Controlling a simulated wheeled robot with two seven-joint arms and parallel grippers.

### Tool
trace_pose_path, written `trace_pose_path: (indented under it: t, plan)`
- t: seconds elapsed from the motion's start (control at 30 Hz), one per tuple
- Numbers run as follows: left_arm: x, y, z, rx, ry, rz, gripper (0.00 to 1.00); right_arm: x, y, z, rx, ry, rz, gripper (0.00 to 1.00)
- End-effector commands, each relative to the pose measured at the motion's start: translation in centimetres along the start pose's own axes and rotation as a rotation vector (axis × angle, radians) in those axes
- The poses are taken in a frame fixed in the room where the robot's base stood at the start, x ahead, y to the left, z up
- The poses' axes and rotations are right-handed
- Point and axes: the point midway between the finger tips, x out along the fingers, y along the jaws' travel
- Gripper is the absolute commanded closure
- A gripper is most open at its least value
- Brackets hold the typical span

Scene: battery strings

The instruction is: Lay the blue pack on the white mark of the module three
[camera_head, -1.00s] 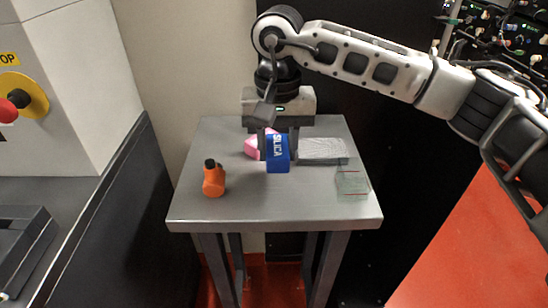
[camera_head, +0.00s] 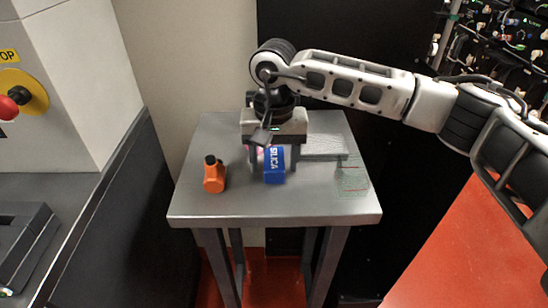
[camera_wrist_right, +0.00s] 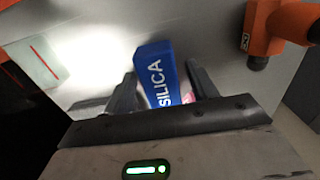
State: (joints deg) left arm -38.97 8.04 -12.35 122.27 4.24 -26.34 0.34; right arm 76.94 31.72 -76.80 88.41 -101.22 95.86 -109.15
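The blue pack (camera_head: 274,165), lettered SILICA, is on the grey table (camera_head: 230,205), below my right gripper (camera_head: 274,169). In the right wrist view the pack (camera_wrist_right: 158,72) is between the two fingers of the right gripper (camera_wrist_right: 163,70), which stand apart with a gap visible on the side toward each finger. The gripper points down and looks open, not closed on the pack. I cannot pick out the white mark or a module three in these views. My left gripper is not in view.
An orange tool with a black tip (camera_head: 214,177) stands left of the pack. A grey slab (camera_head: 324,147) and a clear plate with a red line (camera_head: 351,180) lie to the right. A pink item (camera_head: 261,151) is partly hidden behind the pack. The table's front is clear.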

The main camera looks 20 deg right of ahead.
Motion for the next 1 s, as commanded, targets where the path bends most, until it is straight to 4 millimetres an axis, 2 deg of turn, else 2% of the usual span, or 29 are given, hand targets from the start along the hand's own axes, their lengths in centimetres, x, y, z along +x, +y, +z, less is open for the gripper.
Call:
trace_pose_path:
  t: [0.27, 0.4, 0.47, 0.8, 1.0]
  plan:
    - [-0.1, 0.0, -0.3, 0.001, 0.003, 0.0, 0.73, -0.2, 0.0, 0.0, 0.0, 0.0, 0.0, 0.42]
    - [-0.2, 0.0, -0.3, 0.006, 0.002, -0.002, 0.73, -1.1, 0.0, -0.1, 0.0, 0.004, -0.002, 0.42]
    - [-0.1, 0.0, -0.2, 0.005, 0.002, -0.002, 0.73, -2.1, -0.1, -0.1, 0.0, 0.004, -0.004, 0.42]
    - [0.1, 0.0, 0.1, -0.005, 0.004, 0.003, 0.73, -9.3, 0.0, -0.1, 0.0, 0.004, -0.002, 0.42]
    - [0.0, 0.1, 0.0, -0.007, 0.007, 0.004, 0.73, -11.8, 0.0, 0.0, 0.0, 0.002, -0.001, 0.42]
